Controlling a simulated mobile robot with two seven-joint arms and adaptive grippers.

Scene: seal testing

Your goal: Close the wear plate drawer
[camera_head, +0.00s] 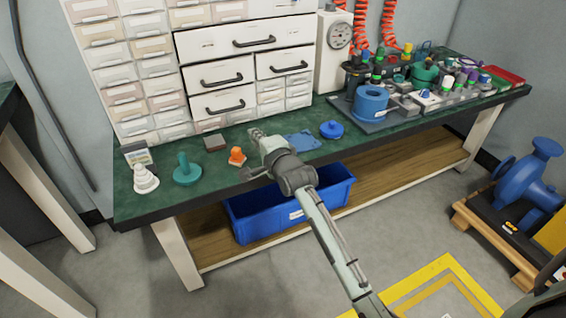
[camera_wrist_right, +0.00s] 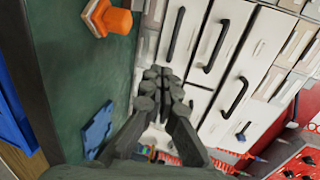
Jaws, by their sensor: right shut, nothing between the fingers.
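A white drawer cabinet (camera_head: 245,20) stands at the back of the green bench. It has a wide upper drawer (camera_head: 290,33), a middle left drawer (camera_head: 205,73), a middle right drawer (camera_head: 270,62) and a lower left drawer (camera_head: 205,103), all with black handles. I cannot read which is the wear plate drawer, and no drawer clearly stands out far. My right gripper (camera_head: 256,134) is above the bench in front of the cabinet, shut and empty. In the right wrist view its closed fingertips (camera_wrist_right: 161,76) point toward the drawer fronts (camera_wrist_right: 205,45); contact cannot be told. My left gripper is not in view.
Near the right gripper lie an orange part (camera_head: 237,156), a blue plate (camera_head: 302,140) and a blue round part (camera_head: 331,129). A teal part (camera_head: 187,170) and white part (camera_head: 145,178) stand farther left. Fixtures (camera_head: 371,103) crowd the bench's right side. A blue bin (camera_head: 240,229) sits below.

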